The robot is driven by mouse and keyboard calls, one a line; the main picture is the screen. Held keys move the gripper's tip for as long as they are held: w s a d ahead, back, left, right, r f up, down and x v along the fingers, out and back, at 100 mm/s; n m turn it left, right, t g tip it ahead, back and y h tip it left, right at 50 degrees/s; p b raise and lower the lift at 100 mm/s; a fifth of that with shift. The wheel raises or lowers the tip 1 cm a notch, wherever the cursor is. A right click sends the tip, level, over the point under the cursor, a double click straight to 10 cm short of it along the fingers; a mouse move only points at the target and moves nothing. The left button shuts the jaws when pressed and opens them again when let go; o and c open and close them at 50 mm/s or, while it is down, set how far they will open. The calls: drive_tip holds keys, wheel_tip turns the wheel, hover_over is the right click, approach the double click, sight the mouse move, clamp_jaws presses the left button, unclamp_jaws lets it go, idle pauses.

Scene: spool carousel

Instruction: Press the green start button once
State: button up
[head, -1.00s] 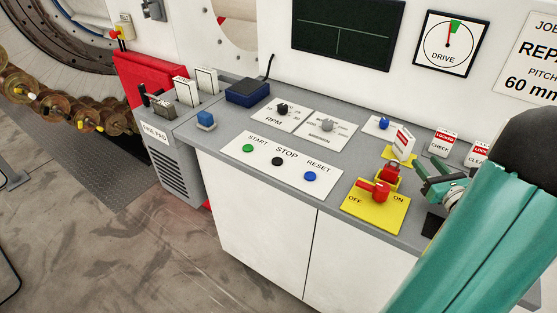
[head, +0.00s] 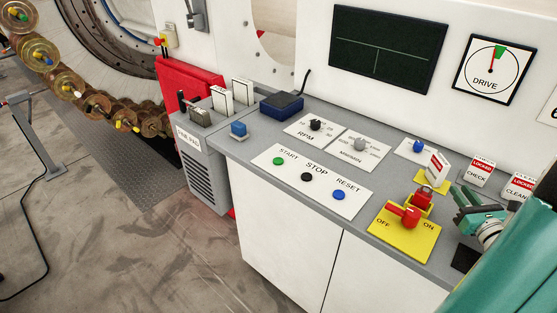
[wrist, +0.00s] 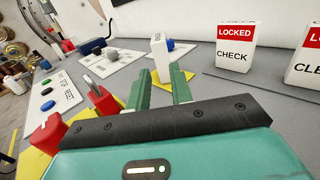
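The green start button (head: 278,161) sits at the left end of a white panel (head: 300,196) on the grey console top, under the word START. A black stop button (head: 307,177) and a blue reset button (head: 339,195) are on the same panel. In the wrist view the green button (wrist: 46,81) shows at the far left. My gripper (head: 466,204) is over the right part of the console, to the right of the panel and well apart from it. In the wrist view its two green fingers (wrist: 160,88) are apart with nothing between them.
A red rotary switch (head: 405,214) on a yellow OFF/ON plate stands between my gripper and the button panel. A red lock with a tag (head: 437,165) stands behind it. LOCKED signs (head: 480,172) are at the right. Knob panels (head: 316,128) lie behind the buttons.

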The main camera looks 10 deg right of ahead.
clamp_jaws()
idle(1.4)
